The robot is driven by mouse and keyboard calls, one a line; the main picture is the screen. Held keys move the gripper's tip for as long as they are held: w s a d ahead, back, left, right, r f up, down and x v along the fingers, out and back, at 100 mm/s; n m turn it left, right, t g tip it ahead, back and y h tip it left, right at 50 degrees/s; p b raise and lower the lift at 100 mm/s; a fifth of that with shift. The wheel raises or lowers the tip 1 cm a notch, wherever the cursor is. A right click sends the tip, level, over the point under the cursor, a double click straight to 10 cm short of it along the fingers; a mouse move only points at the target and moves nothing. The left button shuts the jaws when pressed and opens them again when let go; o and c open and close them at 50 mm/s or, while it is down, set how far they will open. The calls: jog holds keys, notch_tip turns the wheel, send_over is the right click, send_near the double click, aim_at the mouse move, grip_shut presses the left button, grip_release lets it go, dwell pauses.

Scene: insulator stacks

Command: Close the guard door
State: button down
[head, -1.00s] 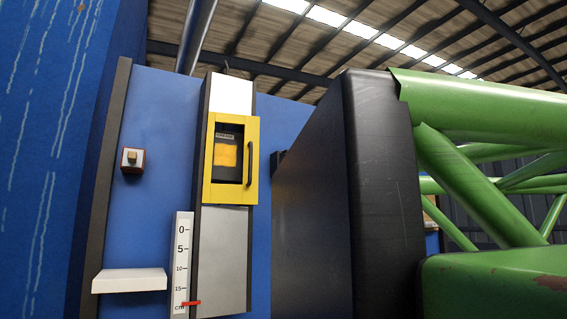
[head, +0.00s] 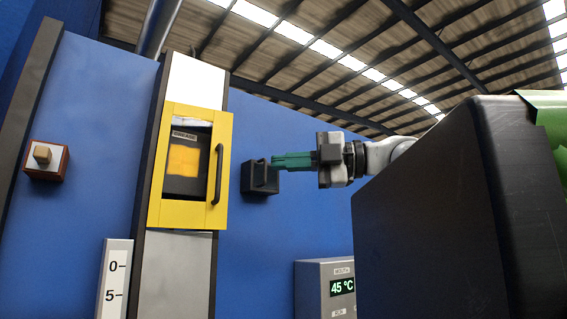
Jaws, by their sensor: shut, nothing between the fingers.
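The guard door (head: 180,214) is a yellow frame around a window, on a tall grey-and-black column left of the middle. A dark vertical handle (head: 217,174) is on its right side. Through the window I see a dark unit with an orange panel (head: 183,161). The door looks nearly flat to the column; I cannot tell whether it is fully shut. My gripper (head: 273,161), with green fingers, is shut and empty. It points left, right of the handle and apart from it in the picture, overlapping a small black box on the wall.
The black box (head: 257,180) juts from the blue wall right of the door. A grey 45 °C display unit (head: 325,285) stands below. A large dark block (head: 430,215) fills the right. A wooden-based knob (head: 45,160) and a scale (head: 114,280) are at left.

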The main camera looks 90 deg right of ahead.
jog(key=w+d+p, duration=0.3)
jog(key=w+p, duration=0.1)
jog(key=w, duration=0.6)
jog(key=shift+w+d, duration=0.3)
jog(key=shift+d, duration=0.05)
